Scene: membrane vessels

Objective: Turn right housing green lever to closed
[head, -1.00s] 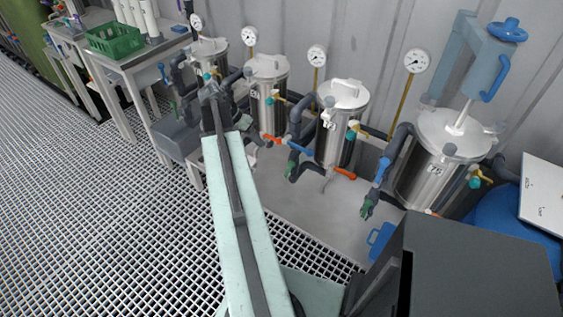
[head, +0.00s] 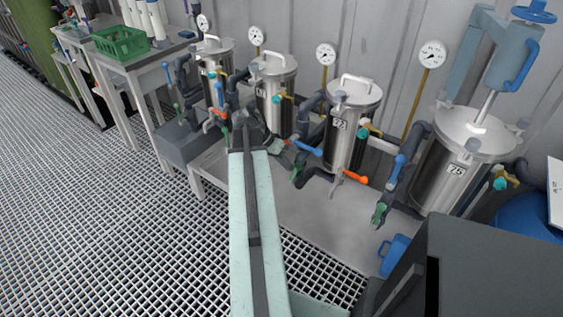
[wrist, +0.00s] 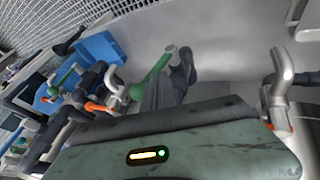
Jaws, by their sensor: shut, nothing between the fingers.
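Steel housings stand in a row in the head view; the rightmost housing (head: 465,150) has a green lever (head: 380,213) at its lower left. The housing left of it (head: 352,120) has another green lever (head: 296,172), also low on its left. My gripper shows in the wrist view (wrist: 182,70), shut and empty, its dark fingers close beside a green lever (wrist: 152,78). I cannot tell whether they touch, or which housing that lever belongs to. In the head view my arm ends near the second housing from the left (head: 275,95), and its fingertips are hard to make out.
Blue levers (head: 305,148) and orange levers (head: 355,178) project from the pipework near the green ones. A blue jug (head: 394,255) stands at the bench's front right. A green crate (head: 121,43) sits on the left table. The grating floor (head: 90,200) at left is clear.

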